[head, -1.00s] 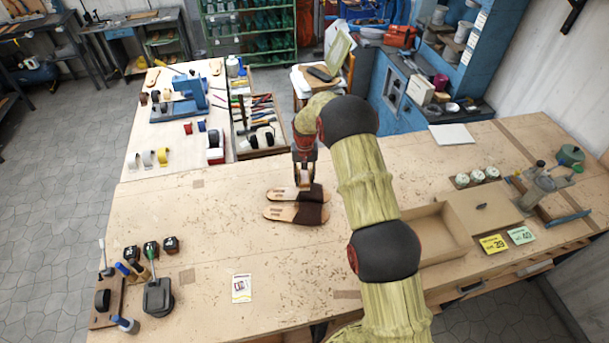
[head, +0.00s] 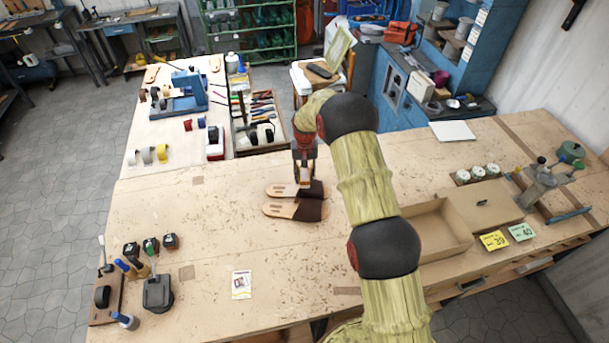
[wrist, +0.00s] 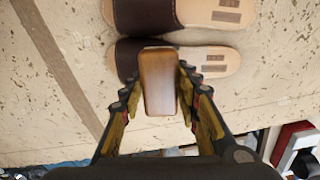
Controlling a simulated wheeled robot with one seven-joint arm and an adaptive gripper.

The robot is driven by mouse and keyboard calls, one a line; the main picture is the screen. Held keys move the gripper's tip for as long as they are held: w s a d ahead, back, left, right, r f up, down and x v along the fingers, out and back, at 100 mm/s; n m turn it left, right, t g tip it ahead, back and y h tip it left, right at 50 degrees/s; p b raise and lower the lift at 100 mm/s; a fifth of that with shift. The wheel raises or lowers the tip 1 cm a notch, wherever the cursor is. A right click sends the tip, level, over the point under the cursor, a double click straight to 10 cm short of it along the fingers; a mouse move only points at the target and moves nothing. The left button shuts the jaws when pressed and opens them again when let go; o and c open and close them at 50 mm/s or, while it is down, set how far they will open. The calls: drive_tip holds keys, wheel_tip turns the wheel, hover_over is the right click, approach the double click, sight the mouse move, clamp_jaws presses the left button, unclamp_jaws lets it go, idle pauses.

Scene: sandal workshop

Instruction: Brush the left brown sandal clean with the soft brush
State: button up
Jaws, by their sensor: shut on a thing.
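Two brown sandals lie side by side on the bench, dark straps to the right in the head view: the far one (head: 281,190) and the near one (head: 281,209). My gripper (head: 304,172) points down over the far sandal, shut on a wooden-backed brush (wrist: 158,82). In the wrist view, the brush sits between my fingers and overlaps the edge of the far sandal (wrist: 215,61), beside its dark strap. The near sandal (wrist: 215,12) is apart from the brush. The bristles are hidden, so I cannot tell whether they touch the sandal.
An open cardboard box (head: 428,236) stands right of my arm. A tool tray (head: 262,147) is behind the sandals. The bench left of the sandals is free apart from scattered shavings.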

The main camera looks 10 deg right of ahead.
drive_tip(key=shift+f+b, duration=0.5)
drive_tip(key=shift+f, duration=0.2)
drive_tip(key=shift+r+b, duration=0.1)
drive_tip(key=shift+b, duration=0.2)
drive_tip(key=shift+w, duration=0.15)
drive_tip(key=shift+w+d+b, duration=0.25)
drive_tip(key=shift+w+b, duration=0.3)
drive_tip(key=shift+w, duration=0.6)
drive_tip(key=shift+b, duration=0.35)
drive_tip(key=shift+s, duration=0.1)
drive_tip(key=shift+s+a, duration=0.15)
drive_tip(key=shift+s, duration=0.45)
drive_tip(key=shift+s+a, duration=0.15)
drive_tip(key=shift+s, duration=0.45)
